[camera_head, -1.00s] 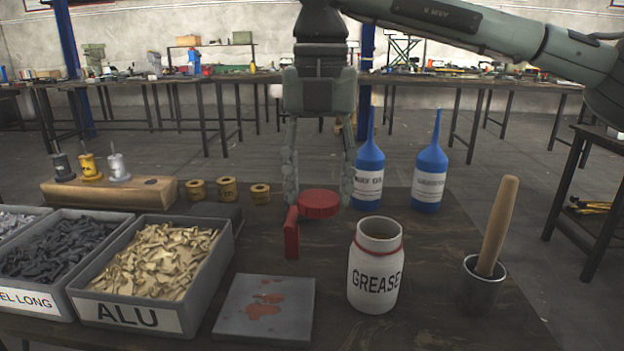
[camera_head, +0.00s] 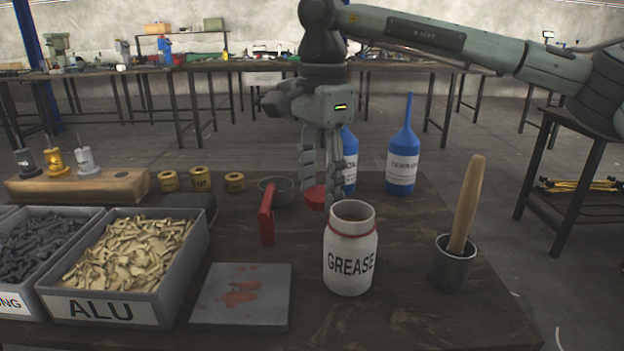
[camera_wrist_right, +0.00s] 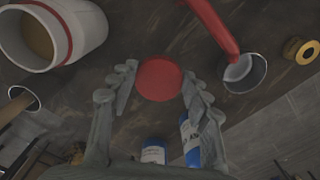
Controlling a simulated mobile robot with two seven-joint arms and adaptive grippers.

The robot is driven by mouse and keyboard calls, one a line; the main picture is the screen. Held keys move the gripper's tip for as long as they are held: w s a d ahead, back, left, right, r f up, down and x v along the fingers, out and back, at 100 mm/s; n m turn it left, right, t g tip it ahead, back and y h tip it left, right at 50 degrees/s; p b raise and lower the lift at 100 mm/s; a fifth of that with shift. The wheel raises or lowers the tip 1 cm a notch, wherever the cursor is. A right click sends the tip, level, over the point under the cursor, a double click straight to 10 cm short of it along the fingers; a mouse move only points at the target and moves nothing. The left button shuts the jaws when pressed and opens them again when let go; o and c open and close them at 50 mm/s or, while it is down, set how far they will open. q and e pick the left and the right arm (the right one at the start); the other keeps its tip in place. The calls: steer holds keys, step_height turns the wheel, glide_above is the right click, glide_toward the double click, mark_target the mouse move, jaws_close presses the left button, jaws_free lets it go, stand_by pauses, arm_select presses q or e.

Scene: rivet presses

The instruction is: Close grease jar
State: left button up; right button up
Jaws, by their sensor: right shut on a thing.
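The white grease jar (camera_head: 350,255) stands upright on the dark table, its mouth open. The jar also shows at the upper left of the right wrist view (camera_wrist_right: 82,12), with yellowish-brown contents inside. My right gripper (camera_head: 322,198) points down just behind and left of the jar. It is shut on the round red lid (camera_head: 315,196), which shows between its fingers in the right wrist view (camera_wrist_right: 159,79). The lid is apart from the jar mouth. Fingers hide part of the lid in the head view. My left gripper is not in view.
A red-handled tool (camera_head: 267,213) and metal cup (camera_head: 283,193) are left of the gripper. Blue bottles (camera_head: 403,165) stand behind. A wooden-handled cup (camera_head: 453,266) is right of the jar. A grey plate (camera_head: 215,310) and the ALU bin (camera_head: 197,265) lie left.

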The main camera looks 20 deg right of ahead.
steer(key=n, duration=0.2)
steer(key=d+f+n, duration=0.1)
steer(key=n, duration=0.1)
steer(key=shift+w, duration=0.15)
steer(key=n, duration=0.4)
steer(key=shift+w+d+f, duration=0.2)
steer(key=shift+d+f, duration=0.1)
steer(key=shift+d, duration=0.1)
steer(key=n, duration=0.2)
steer(key=d+n, duration=0.1)
steer(key=n, duration=0.1)
steer(key=f+n, duration=0.1)
steer(key=n, duration=0.1)
steer(key=shift+w+d+f+n, duration=0.1)
steer(key=shift+w+d+n, duration=0.1)
steer(key=shift+n, duration=0.2)
